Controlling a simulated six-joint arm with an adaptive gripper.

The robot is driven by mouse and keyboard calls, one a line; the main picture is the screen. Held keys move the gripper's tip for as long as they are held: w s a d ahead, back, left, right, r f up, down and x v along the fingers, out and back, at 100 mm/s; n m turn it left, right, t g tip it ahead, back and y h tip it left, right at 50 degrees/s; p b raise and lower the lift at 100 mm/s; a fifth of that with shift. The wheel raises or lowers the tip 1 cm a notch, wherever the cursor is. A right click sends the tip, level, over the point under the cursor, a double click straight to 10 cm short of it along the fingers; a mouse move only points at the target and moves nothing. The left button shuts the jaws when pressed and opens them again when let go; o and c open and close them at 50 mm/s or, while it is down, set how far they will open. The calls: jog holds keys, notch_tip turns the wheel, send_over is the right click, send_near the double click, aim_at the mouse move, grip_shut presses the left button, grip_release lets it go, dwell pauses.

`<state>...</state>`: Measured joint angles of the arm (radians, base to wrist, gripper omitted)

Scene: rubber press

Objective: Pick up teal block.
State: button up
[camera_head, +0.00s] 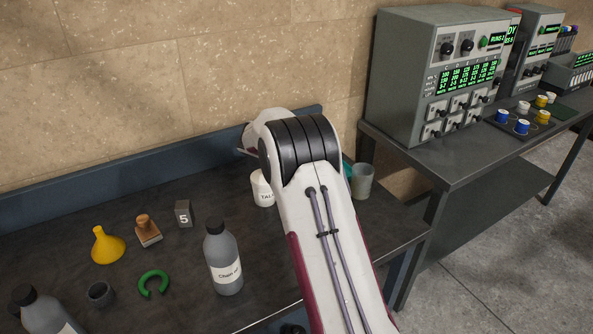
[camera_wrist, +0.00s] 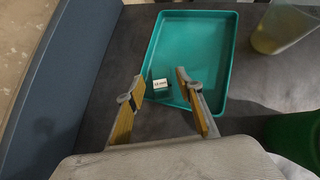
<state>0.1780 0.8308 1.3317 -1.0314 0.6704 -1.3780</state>
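The likely teal block (camera_wrist: 160,89) is small, with a white, dark-lettered label on top and dark teal sides. In the wrist view it sits at the near-left corner of a shallow teal tray (camera_wrist: 226,60). My gripper (camera_wrist: 158,81) is open. Its two fingers appear on either side of the block in the picture, with gaps on both sides. How high the fingertips are above it I cannot tell. In the head view my arm hides the block and the gripper; only a teal sliver, probably the tray (camera_head: 346,168), shows beside the arm.
A translucent cup (camera_wrist: 283,27) stands right of the tray, with a green object (camera_wrist: 297,138) nearer. A dark blue raised edge (camera_wrist: 62,75) runs along the left. A white labelled container (camera_head: 262,189) and a grey bottle (camera_head: 223,262) stand near my arm.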

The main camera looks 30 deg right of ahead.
jog(key=shift+x, duration=1.2)
grip_shut()
